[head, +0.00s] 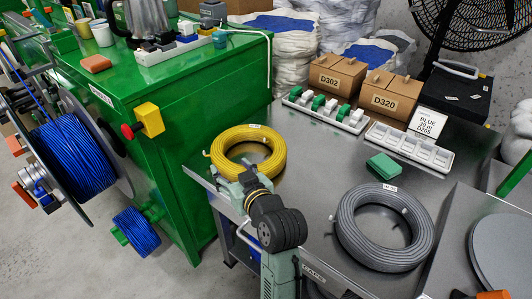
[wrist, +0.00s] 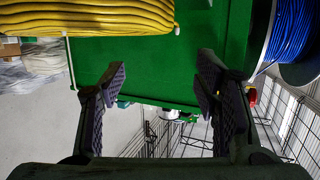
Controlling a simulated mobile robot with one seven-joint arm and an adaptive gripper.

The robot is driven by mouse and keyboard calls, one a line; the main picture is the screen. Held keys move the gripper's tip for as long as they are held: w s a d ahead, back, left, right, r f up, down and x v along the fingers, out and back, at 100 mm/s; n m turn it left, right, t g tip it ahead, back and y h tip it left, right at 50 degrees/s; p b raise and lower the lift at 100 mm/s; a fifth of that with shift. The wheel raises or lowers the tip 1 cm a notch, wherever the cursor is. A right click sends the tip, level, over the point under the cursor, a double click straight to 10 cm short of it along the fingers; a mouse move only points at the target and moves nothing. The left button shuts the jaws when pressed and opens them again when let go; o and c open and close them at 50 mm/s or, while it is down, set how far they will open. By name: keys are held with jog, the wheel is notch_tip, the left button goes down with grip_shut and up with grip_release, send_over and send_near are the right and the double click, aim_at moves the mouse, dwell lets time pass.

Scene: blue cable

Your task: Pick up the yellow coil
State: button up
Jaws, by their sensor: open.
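The yellow coil (head: 276,158) lies flat on the grey metal table, near its left edge beside the green cabinet. In the head view my arm covers part of its front side. In the wrist view the coil (wrist: 90,17) fills the upper left as stacked yellow strands. My gripper (wrist: 157,85) is open with nothing between its two dark ridged fingers. The coil is apart from the fingers, beyond them toward the top of that picture. In the head view my arm reaches up to the coil's near side; the fingertips are hard to make out there.
A grey coil (head: 345,235) lies right of my arm. A green block (head: 383,166), white trays (head: 410,147) and cardboard boxes (head: 338,75) stand farther back. The green cabinet (head: 190,95) rises on the left. Bare table lies between the two coils.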

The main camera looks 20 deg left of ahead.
aim_at(222, 159)
jog(key=shift+d+f, duration=0.45)
jog(key=shift+f, duration=0.05)
jog(key=shift+w+a+f, duration=0.2)
jog(key=shift+f, duration=0.05)
jog(key=x, duration=0.5)
jog(key=shift+h, duration=0.3)
jog(key=p+x, duration=0.1)
jog(key=x, duration=0.4)
jog(key=shift+c, duration=0.2)
grip_shut()
